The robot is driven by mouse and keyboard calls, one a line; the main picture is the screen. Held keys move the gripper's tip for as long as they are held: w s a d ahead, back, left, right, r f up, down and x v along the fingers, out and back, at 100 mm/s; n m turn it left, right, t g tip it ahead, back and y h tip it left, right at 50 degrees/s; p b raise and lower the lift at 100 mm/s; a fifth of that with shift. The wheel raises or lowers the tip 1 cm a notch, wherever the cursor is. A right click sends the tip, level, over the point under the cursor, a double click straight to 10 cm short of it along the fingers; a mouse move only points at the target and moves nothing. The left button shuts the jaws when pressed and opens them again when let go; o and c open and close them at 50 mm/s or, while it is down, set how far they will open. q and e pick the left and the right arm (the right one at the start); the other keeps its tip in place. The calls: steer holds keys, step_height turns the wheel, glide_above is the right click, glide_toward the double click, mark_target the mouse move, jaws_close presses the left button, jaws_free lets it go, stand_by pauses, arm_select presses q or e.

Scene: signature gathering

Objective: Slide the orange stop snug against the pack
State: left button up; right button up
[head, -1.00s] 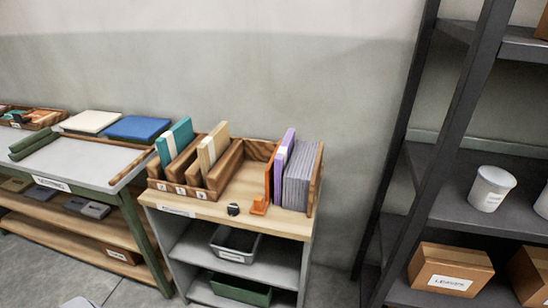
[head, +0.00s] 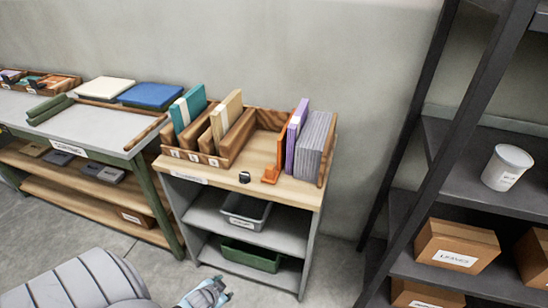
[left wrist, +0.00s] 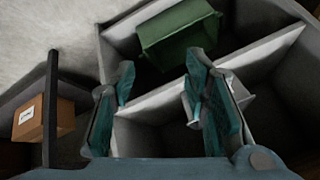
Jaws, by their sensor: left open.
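The orange stop (head: 270,175) stands on the wooden top of the cabinet, with a foot at the front and an upright plate behind it. The pack of grey sheets (head: 313,147) stands upright to its right, with purple pieces (head: 292,148) and a white strip between them. I cannot tell whether the stop touches the pack. My left gripper (head: 208,294) is at the bottom of the head view, low in front of the cabinet and well away from the stop. In the left wrist view its fingers (left wrist: 158,92) are spread and empty, facing the cabinet shelves. My right gripper is not in view.
A wooden rack (head: 205,158) with teal and tan pieces stands left of the stop. A small black object (head: 244,177) lies at the front edge. Grey (head: 245,211) and green (head: 250,257) bins sit on shelves below. A dark shelf unit (head: 460,170) stands right.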

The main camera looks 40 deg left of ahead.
arm_select(q)
steer(key=w+a+r+t, duration=0.2)
steer(key=w+r+t, duration=0.1)
steer(key=w+r, duration=0.85)
steer(key=n+t+y, duration=0.1)
steer(key=n+t, duration=0.2)
steer(key=t, duration=0.1)
glide_toward(270, 172)
step_height(270, 172, up, 2)
steer(key=s+d, duration=0.2)
steer(key=w+a+f+b, duration=0.1)
steer(key=w+f, duration=0.1)
steer(key=w, duration=0.1)
steer(key=w+a+f+n+b, duration=0.1)
steer(key=w+a, duration=0.1)
steer(key=w, duration=0.2)
steer(key=w+a+f+n+b, duration=0.1)
steer(key=w+a+f, duration=0.1)
steer(key=w, duration=0.2)
steer(key=shift+w+f+g+b, duration=0.15)
steer(key=shift+f+g+b, duration=0.15)
steer(key=shift+w+a+f, duration=0.1)
steer(key=shift+w+a, duration=0.2)
steer(key=shift+w, duration=0.2)
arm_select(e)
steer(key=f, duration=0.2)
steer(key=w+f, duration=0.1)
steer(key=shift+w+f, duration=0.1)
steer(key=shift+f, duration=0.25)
